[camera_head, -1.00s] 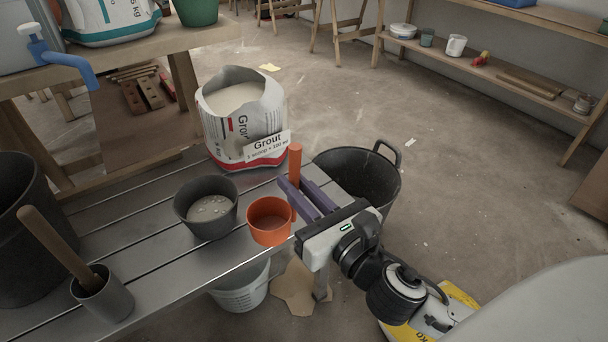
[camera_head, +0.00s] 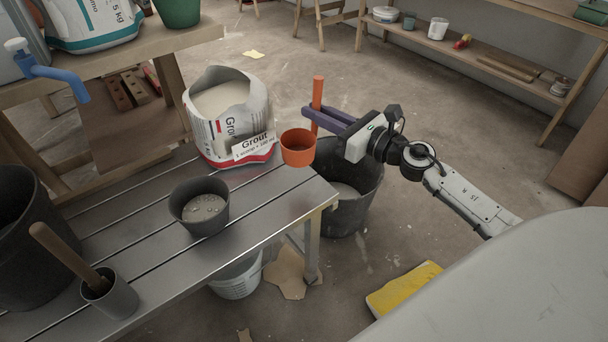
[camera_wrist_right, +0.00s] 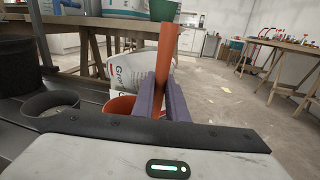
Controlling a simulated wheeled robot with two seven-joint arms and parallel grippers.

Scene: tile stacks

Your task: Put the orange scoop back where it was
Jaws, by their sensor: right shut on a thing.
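The orange scoop (camera_head: 298,149) is a round cup with an upright orange handle. My right gripper (camera_head: 314,117) is shut on the handle, and the cup hangs upright in front of the grout bag at the bench's right end. In the right wrist view the handle (camera_wrist_right: 166,58) stands between the purple fingers (camera_wrist_right: 160,95), with part of the cup (camera_wrist_right: 119,106) behind them. The open grout bag (camera_head: 228,118) stands on the slatted bench, with a "Grout" card at its front. My left gripper is not in view.
A dark bowl with grey powder (camera_head: 200,207) stands mid-bench. A grey pot with a wooden-handled tool (camera_head: 108,294) and a big black bucket (camera_head: 25,240) are at left. A black bucket (camera_head: 352,206) stands on the floor beside the bench, below my gripper.

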